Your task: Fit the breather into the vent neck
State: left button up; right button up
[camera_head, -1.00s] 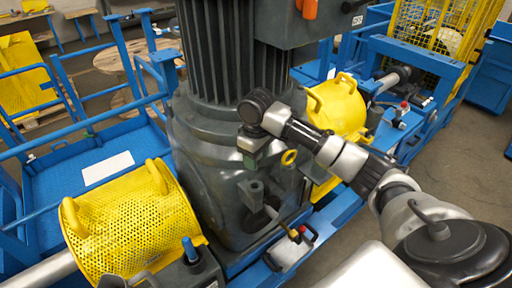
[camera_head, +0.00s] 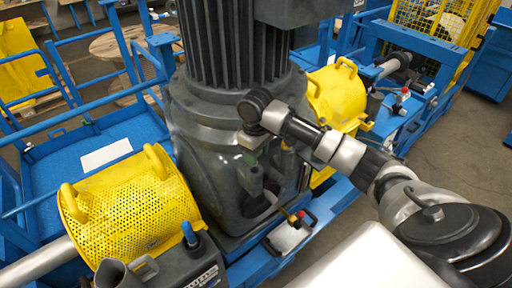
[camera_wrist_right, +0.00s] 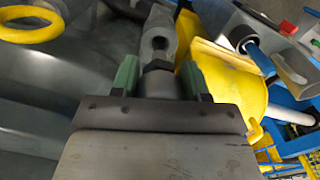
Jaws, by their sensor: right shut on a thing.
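My right gripper (camera_wrist_right: 158,78) is shut on the breather (camera_wrist_right: 160,86), a grey piece with a dark hex collar between the green fingers. In the head view my right gripper (camera_head: 255,142) hangs beside the dark gear housing (camera_head: 205,150). The vent neck (camera_head: 250,177) appears to be the grey upright stub just below it. In the wrist view a grey stub with a dark round hole (camera_wrist_right: 159,43), seemingly this neck, shows just beyond the collar. I cannot tell whether they touch. The breather is hidden or too small in the head view. My left gripper is not in view.
A yellow perforated guard (camera_head: 135,205) stands at the left and another yellow guard (camera_head: 337,100) behind my right arm. A yellow ring (camera_wrist_right: 30,23) is near the gripper. A grey box with a blue-topped part (camera_head: 190,235) sits at the front. Blue rails surround the housing.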

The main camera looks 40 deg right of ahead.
jog(key=shift+f, duration=0.7)
jog(key=shift+r+p, duration=0.1)
jog(key=shift+p, duration=0.5)
dwell(0.6)
jog(key=shift+f+b, duration=0.35)
jog(key=shift+f, duration=1.85)
jog(key=o, duration=1)
jog(key=shift+f, duration=0.1)
